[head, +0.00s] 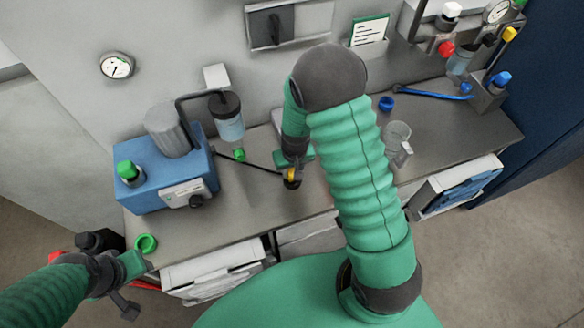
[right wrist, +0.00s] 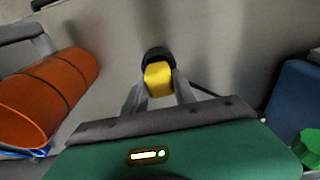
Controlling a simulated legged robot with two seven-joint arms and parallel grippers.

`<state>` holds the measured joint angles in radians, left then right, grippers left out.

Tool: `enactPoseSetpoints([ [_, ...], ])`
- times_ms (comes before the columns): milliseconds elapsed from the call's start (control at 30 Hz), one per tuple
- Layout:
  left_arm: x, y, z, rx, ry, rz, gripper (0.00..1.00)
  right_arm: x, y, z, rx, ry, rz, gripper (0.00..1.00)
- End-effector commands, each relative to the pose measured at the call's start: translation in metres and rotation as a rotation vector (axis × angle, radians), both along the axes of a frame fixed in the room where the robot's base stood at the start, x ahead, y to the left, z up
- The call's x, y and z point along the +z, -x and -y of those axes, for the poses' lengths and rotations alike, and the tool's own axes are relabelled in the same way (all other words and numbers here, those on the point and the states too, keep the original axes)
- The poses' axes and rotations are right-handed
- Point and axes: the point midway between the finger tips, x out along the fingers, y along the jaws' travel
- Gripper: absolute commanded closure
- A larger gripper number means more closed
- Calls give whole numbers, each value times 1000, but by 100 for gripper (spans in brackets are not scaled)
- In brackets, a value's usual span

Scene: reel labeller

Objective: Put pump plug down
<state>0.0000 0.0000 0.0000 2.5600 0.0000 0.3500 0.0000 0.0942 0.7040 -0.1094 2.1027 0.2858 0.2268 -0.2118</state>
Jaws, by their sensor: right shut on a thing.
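The pump plug (head: 291,184) is a small yellow and black piece at the front part of the grey bench, low over its top. A dark cord runs from it to the left toward the blue pump (head: 160,190). My right gripper (head: 291,173) points down and is shut on the plug. In the right wrist view the yellow plug body (right wrist: 158,78) sits between the two fingers, its black end beyond them. I cannot tell whether the plug touches the bench. My left gripper (head: 127,284) is at lower left, off the bench's front corner, its jaws unclear.
The bench (head: 255,200) is clear around the plug. A green ring-like cap (head: 146,243) lies at the front left, a clear beaker (head: 397,138) and a blue cap (head: 386,103) to the right. An orange cylinder (right wrist: 50,95) fills the wrist view's left. Open drawers (head: 215,270) are below.

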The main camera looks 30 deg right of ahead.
Motion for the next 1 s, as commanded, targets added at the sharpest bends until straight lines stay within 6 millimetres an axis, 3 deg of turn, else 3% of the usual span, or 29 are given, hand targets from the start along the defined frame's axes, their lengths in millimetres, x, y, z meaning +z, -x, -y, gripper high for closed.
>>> enactPoseSetpoints([
  [200, -2, 0, 0, 0, 0, 0, 64, -2, 0, 0, 1, 0, 1, 100],
  [233, -3, 0, 0, 0, 0, 0, 64, -2, 0, 0, 1, 0, 1, 66],
  [400, -2, 0, 0, 0, 0, 0, 64, -1, 0, 0, 1, 0, 1, 46],
  [767, -1, 0, 0, 0, 0, 0, 64, 5, 0, 0, 2, 1, 3, 46],
  [1000, -4, 0, 0, 0, 0, 0, 64, 60, 5, -2, 2, 1, 8, 46],
])
